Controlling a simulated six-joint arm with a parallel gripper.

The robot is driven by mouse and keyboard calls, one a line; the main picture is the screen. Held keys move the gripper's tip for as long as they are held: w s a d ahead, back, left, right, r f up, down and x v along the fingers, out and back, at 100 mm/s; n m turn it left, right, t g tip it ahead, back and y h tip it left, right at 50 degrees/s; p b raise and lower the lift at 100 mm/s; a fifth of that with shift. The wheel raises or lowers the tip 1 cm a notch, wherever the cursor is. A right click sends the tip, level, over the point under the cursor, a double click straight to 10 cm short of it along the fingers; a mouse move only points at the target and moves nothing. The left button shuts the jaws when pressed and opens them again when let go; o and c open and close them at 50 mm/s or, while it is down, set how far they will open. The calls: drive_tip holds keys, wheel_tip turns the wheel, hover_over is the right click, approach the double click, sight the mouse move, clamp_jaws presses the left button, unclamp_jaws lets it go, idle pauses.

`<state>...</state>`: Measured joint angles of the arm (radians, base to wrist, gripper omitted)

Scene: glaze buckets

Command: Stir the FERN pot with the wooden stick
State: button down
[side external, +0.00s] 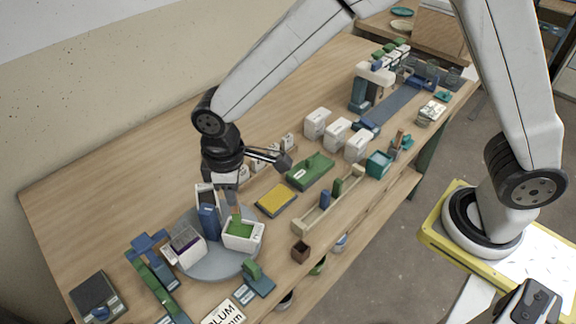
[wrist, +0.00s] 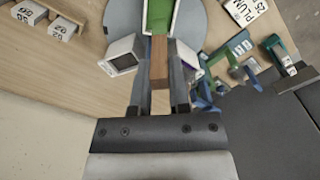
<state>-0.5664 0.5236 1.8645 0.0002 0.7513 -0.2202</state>
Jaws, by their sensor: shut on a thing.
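My gripper (side external: 230,192) is above a round grey turntable (side external: 222,274), its fingers pointing down. In the wrist view it is shut on the brown wooden stick (wrist: 159,62), which sits between the two fingers. The stick (side external: 235,212) points down at a white square pot with green contents (side external: 243,234). Its lower end meets the green in the picture; I cannot tell how deep it is. The pot also shows at the top of the wrist view (wrist: 158,14). Its label is not readable, so I cannot confirm that it is FERN.
A yellow pad (side external: 276,200), a green tray (side external: 310,172) and a wooden rack (side external: 322,208) lie right. A PLUM card (side external: 223,314) lies in front.

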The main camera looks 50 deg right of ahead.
drive_tip(key=shift+r, duration=1.35)
